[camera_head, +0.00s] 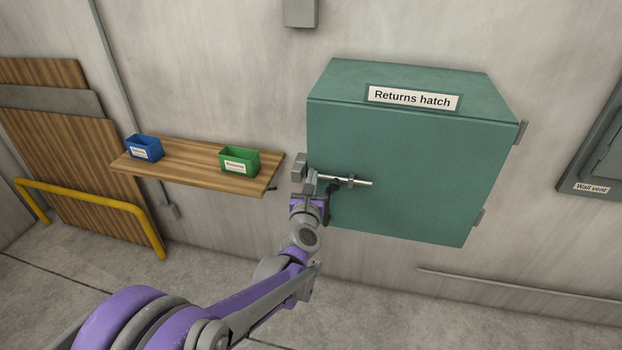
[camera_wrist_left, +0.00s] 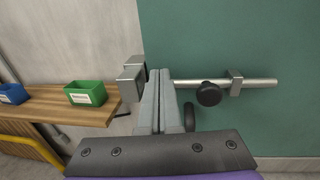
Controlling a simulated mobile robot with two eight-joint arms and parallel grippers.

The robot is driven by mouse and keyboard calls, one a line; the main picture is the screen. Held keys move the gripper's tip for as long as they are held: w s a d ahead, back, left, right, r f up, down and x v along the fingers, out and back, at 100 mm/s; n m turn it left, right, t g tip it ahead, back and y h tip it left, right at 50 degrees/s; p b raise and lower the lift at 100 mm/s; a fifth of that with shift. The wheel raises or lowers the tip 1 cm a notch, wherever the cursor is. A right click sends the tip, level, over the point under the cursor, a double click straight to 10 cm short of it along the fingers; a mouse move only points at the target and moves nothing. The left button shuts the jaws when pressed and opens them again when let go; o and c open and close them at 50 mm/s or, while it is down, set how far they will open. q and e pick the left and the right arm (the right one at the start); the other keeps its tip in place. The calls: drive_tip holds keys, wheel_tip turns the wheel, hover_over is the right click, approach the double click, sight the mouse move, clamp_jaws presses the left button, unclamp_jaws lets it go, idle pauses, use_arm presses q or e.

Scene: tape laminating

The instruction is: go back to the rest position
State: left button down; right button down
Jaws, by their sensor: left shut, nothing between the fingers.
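My left gripper (camera_head: 311,182) is in front of the left edge of the teal returns hatch (camera_head: 420,165), near its bolt. In the left wrist view the gripper (camera_wrist_left: 160,85) has its two grey fingers together with nothing between them. A metal bolt rod (camera_wrist_left: 258,83) with a black knob (camera_wrist_left: 208,94) runs across the hatch door just right of the fingers. A grey catch block (camera_wrist_left: 132,75) is just left of the fingers. Whether the fingers touch the bolt or block cannot be told. The hatch door looks closed. My right gripper is not in view.
A wooden shelf (camera_head: 190,168) on the wall at left holds a blue bin (camera_head: 145,148) and a green bin (camera_head: 239,161). A yellow rail (camera_head: 95,200) stands below at far left. A wall vent (camera_head: 600,150) is at right. The floor below the hatch looks clear.

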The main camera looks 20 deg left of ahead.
use_arm(q)
drive_tip(key=s+d+f+m+g+h, duration=0.2)
drive_tip(key=s+d+m+h, duration=0.15)
drive_tip(key=s+m, duration=0.7)
drive_tip(key=s+d+f+m+g+h, duration=0.2)
drive_tip(key=s+d+m+h, duration=0.15)
drive_tip(key=s+m, duration=0.7)
drive_tip(key=s+a+f+m+g+y, duration=0.2)
drive_tip(key=s+f+m+g, duration=0.2)
drive_tip(key=s+m, duration=0.4)
drive_tip(key=s+a+f+m+g+y, duration=0.1)
drive_tip(key=s+a+f+m+g, duration=0.2)
drive_tip(key=s+m, duration=0.5)
wheel_tip(320, 180, down, 3)
drive_tip(key=shift+r+m+g+y+b, duration=0.1)
drive_tip(key=shift+m+g+y+b, duration=0.3)
drive_tip(key=shift+m+g, duration=0.15)
